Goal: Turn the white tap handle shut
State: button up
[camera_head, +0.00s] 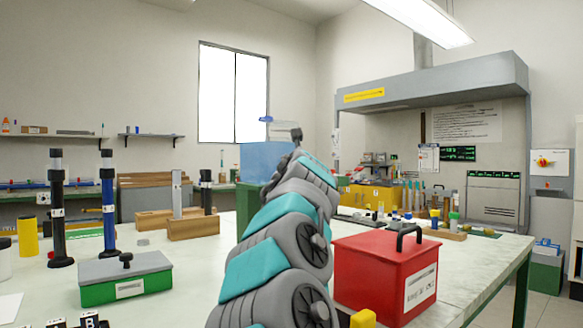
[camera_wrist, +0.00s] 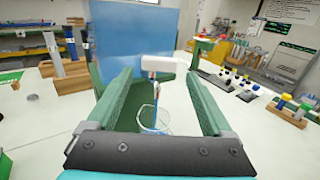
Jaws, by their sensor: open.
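The white tap handle (camera_wrist: 158,62) shows in the wrist view as a short bar lying crosswise in front of a blue panel (camera_wrist: 128,45). A thin stem runs down below it towards a clear glass-like vessel (camera_wrist: 150,118). My gripper (camera_wrist: 158,74) is open, its two green fingers pointing forward on either side of the handle. The handle appears between or just beyond the fingertips, and I see no contact. In the head view the blue panel (camera_head: 262,158) stands behind my arm, which hides the handle and the fingers.
A red box (camera_head: 378,278) with a black handle stands right of my arm. A green box with a grey lid (camera_head: 125,278) and upright black and blue rods stand at the left. Wooden blocks (camera_head: 194,228) lie at left centre.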

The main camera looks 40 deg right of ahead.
jog(key=shift+p+x, duration=1.45)
jog(key=shift+x, duration=1.65)
jog(key=shift+f, duration=0.1)
jog(key=c, duration=1.1)
